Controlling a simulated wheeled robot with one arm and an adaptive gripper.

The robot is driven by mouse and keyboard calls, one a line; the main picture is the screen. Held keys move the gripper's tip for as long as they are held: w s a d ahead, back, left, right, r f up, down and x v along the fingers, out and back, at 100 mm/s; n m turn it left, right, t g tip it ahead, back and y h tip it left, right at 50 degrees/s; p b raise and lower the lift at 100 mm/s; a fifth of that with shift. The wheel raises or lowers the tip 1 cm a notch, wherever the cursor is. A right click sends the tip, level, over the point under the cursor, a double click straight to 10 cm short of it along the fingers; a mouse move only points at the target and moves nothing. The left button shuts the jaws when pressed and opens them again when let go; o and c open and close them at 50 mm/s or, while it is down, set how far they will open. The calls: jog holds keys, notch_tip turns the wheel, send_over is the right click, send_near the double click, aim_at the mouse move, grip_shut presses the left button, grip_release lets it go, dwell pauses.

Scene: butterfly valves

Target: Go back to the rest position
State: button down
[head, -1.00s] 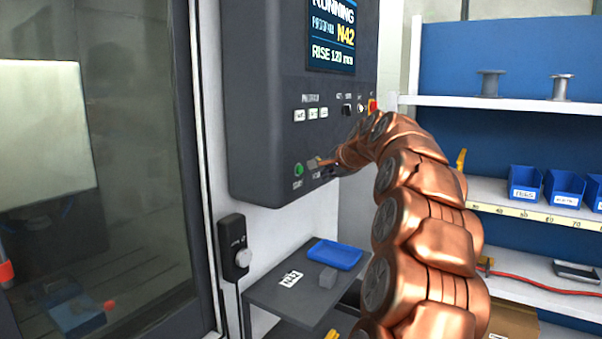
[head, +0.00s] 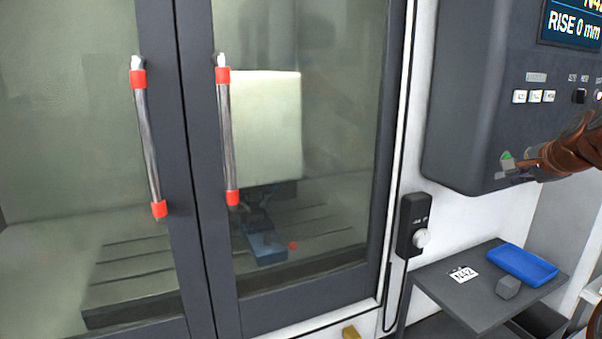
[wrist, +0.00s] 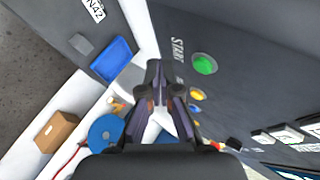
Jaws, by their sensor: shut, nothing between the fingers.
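My gripper (head: 505,169) is at the right of the head view, at the end of my copper-coloured arm. It is close to the green START button (head: 507,155) on the lower part of the dark control panel (head: 470,110). In the wrist view my gripper (wrist: 164,84) has its fingers shut with nothing in them. There the green button (wrist: 204,64) shows to the right of the fingertips. I cannot tell whether the fingers touch the panel.
The machine's glass doors (head: 190,250) are shut, with two red-ended handles. A black box with a knob (head: 412,226) hangs beside them. A shelf (head: 450,300) below the panel holds a blue tray (head: 522,264), a grey block (head: 508,287) and an N42 card (head: 464,276).

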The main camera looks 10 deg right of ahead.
jog(key=s+a+f+n+g+y, duration=0.1)
jog(key=a+f+n+g+y, duration=0.2)
jog(key=a, duration=0.7)
jog(key=s+a+f+n, duration=0.25)
jog(key=a+f, duration=0.25)
jog(key=a, duration=0.5)
jog(key=s+a+f+n+g, duration=0.3)
jog(key=s+a+f+n, duration=0.3)
jog(key=a, duration=0.5)
jog(key=s+a+f+n+g, duration=0.2)
jog(key=s+f, duration=0.2)
jog(key=s, duration=0.5)
jog(key=s+a+f+n+g, duration=0.2)
jog(key=s+f, duration=0.3)
jog(key=s, duration=0.5)
jog(key=s+a+f+n+g, duration=0.2)
jog(key=s+a+f+n, duration=0.1)
jog(key=s, duration=0.6)
jog(key=shift+s+a+f+h, duration=0.15)
jog(key=shift+a+f+h, duration=0.25)
jog(key=shift+f, duration=0.35)
dwell(1.4)
